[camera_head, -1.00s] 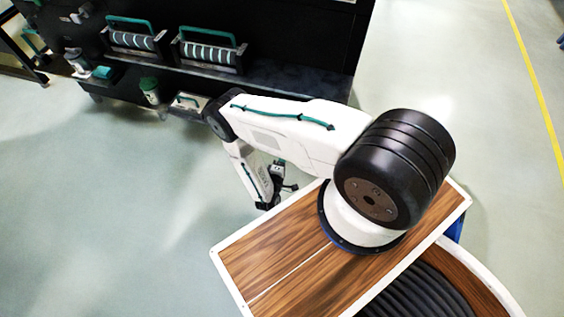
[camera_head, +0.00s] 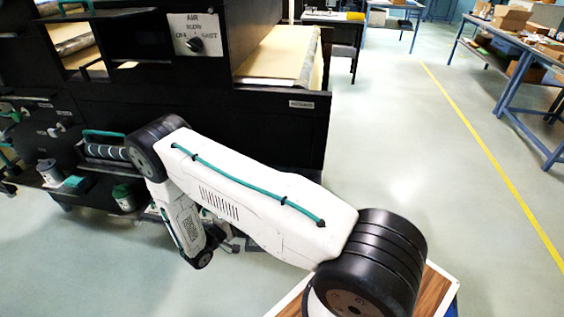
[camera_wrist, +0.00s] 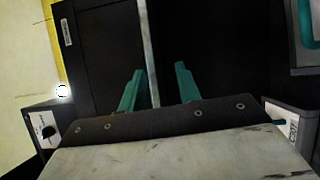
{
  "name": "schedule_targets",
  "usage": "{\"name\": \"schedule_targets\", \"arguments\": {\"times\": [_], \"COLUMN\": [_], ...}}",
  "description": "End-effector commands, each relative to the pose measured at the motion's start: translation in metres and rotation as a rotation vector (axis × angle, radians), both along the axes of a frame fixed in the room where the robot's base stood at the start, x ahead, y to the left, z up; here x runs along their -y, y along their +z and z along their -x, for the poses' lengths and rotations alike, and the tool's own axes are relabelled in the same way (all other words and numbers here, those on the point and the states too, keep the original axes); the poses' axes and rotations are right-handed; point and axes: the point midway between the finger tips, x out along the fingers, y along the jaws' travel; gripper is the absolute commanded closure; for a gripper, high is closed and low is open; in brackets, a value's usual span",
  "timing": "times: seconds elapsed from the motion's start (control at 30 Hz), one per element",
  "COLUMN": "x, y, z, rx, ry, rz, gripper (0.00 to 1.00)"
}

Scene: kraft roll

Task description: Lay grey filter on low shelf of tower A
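My gripper shows in the wrist view (camera_wrist: 160,85) as two teal fingers standing apart, with nothing clearly held between them. A thin grey strip passes behind them, and black panels fill the view beyond. In the head view my arm's forearm hides most of the gripper. The black tower (camera_head: 270,130) stands behind my arm; I cannot read which letter it carries. On its low shelf are a canister with a green lid (camera_head: 124,198) and a grey canister (camera_head: 50,173). I cannot make out the grey filter for certain.
A teal-handled roller unit (camera_head: 104,150) sits above the low shelf. An AIR knob panel (camera_head: 197,34) and a kraft paper sheet (camera_head: 280,55) are higher on the machine. Blue-legged workbenches (camera_head: 520,65) stand at the right. Pale floor (camera_head: 410,170) between them is clear.

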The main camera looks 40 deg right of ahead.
Motion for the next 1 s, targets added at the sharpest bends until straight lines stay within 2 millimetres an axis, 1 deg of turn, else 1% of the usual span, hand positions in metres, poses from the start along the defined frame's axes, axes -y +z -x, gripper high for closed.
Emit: {"name": "schedule_targets", "arguments": {"times": [0.03,0.07,0.1,0.13,0.23,0.27,0.3,0.37,0.4,0.47,0.5,0.6,0.67,0.7,0.8,0.9,0.97,1.0], "x": [0.002,0.003,0.005,0.006,0.01,0.011,0.012,0.013,0.014,0.015,0.015,0.014,0.013,0.012,0.007,0.002,-0.003,-0.006], "y": [0.033,0.049,0.07,0.086,0.138,0.152,0.172,0.2,0.218,0.244,0.26,0.298,0.32,0.333,0.363,0.388,0.402,0.41], "z": [-0.007,-0.008,-0.009,-0.009,-0.005,-0.003,0.002,0.009,0.015,0.025,0.033,0.055,0.069,0.079,0.105,0.133,0.149,0.161], "rx": [0.004,-0.001,-0.008,-0.013,-0.03,-0.034,-0.041,-0.052,-0.057,-0.066,-0.072,-0.085,-0.091,-0.094,-0.102,-0.105,-0.105,-0.105], "ry": [-0.055,-0.088,-0.131,-0.161,-0.259,-0.286,-0.322,-0.372,-0.402,-0.445,-0.471,-0.523,-0.548,-0.561,-0.581,-0.584,-0.577,-0.569], "rz": [-0.018,-0.028,-0.045,-0.06,-0.117,-0.138,-0.167,-0.214,-0.249,-0.304,-0.343,-0.447,-0.515,-0.561,-0.681,-0.805,-0.883,-0.933], "gripper": [0.66,0.66,0.66,0.66,0.66,0.66,0.66,0.66,0.66,0.66,0.66,0.66,0.66,0.66,0.66,0.66,0.66,0.66]}}
